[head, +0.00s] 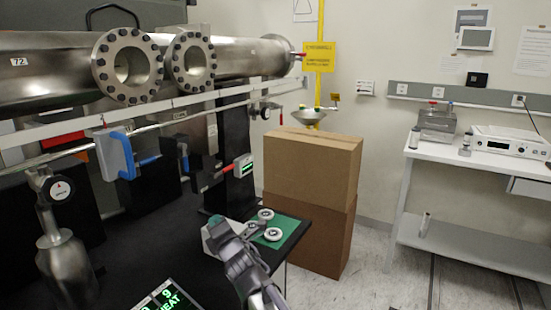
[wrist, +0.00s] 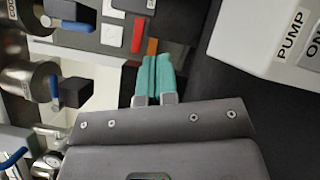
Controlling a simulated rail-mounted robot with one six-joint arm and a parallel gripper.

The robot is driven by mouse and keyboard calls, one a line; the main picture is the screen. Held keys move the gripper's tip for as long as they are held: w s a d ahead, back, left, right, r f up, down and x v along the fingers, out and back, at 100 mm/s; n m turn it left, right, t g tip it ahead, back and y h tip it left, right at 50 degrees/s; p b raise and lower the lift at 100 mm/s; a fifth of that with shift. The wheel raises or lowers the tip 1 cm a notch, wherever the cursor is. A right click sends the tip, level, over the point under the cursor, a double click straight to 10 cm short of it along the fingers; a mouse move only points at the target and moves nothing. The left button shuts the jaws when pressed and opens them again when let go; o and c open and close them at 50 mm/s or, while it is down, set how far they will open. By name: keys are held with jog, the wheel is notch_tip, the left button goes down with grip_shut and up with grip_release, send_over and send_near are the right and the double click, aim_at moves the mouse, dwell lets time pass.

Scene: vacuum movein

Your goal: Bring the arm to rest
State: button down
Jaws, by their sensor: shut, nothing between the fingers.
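My gripper (wrist: 154,78) shows in the wrist view with its two teal fingers pressed together and nothing between them. Its grey body fills the lower part of that view. In the head view my arm (head: 248,268) reaches up from the bottom edge over the front right of the dark bench (head: 135,245). It is beside a green mat (head: 292,238) that carries white round parts (head: 265,214). The fingertips are hard to make out in the head view.
Steel tubes with two facing bolted flanges (head: 128,66) hang above the bench. Blue-handled valves (head: 116,155) and a gauge (head: 62,190) stand left. Stacked cardboard boxes (head: 312,165) are beyond the bench's right edge. A white box labelled PUMP (wrist: 270,35) is near my gripper.

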jog(key=d+f+m+g+h, duration=0.1)
jog(key=d+f+m+h, duration=0.1)
jog(key=d+m, duration=0.1)
jog(key=s+d+f+m+g+h+p, duration=0.1)
jog(key=d+f+m+g+h, duration=0.1)
jog(key=d+f+m, duration=0.1)
jog(key=d+f+m+g+h, duration=0.1)
jog(key=d+f+m+h, duration=0.1)
jog(key=d+m, duration=0.3)
jog(key=shift+s+d+f+m+h+p, duration=0.1)
jog(key=shift+s+f+m+h+p, duration=0.3)
jog(key=shift+m, duration=0.3)
jog(key=s+d+f+m+g+h+p, duration=0.1)
jog(key=s+d+m+g+p, duration=0.2)
jog(key=d, duration=0.9)
jog(key=s+d+f+m+g+h+p, duration=0.1)
jog(key=s+d+m+g+p, duration=0.3)
jog(key=s+d+m+g, duration=0.5)
jog(key=s+d+m+h, duration=0.1)
jog(key=s+d+m, duration=0.2)
jog(key=s, duration=0.3)
jog(key=shift+s+d+m, duration=0.15)
jog(key=shift+s+m, duration=0.1)
jog(key=shift+m, duration=0.45)
